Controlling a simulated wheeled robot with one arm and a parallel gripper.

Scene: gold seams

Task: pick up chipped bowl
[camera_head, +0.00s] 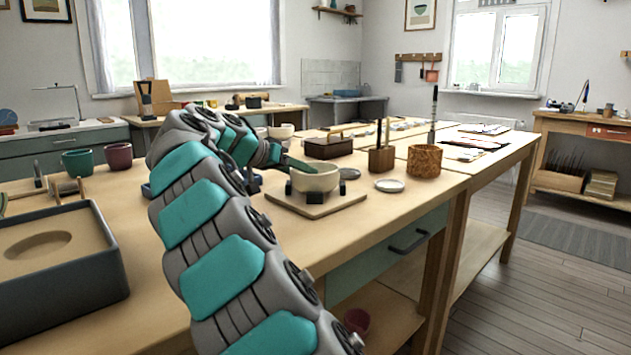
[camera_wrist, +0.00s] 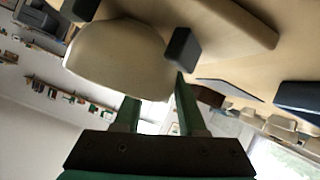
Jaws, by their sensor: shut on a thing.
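The chipped bowl (camera_head: 315,178) is cream and stands upright within small dark blocks over a square beige board (camera_head: 322,205) on the workbench. I cannot tell whether any gap lies beneath it. In the wrist view the bowl (camera_wrist: 115,62) fills the upper left, and the chip cannot be made out. My gripper (camera_head: 291,163) reaches in from the left at the bowl's rim. In the wrist view my gripper (camera_wrist: 156,90) is shut on the bowl's wall, with its green fingers at the rim. A dark block (camera_wrist: 183,48) is close beside the bowl there.
A brown box (camera_head: 328,149), a wooden block with tools (camera_head: 381,160), a cork-like cup (camera_head: 424,161) and a small white dish (camera_head: 389,185) stand right of and behind the bowl. A dark tray (camera_head: 65,285) is at the left. The bench front is clear.

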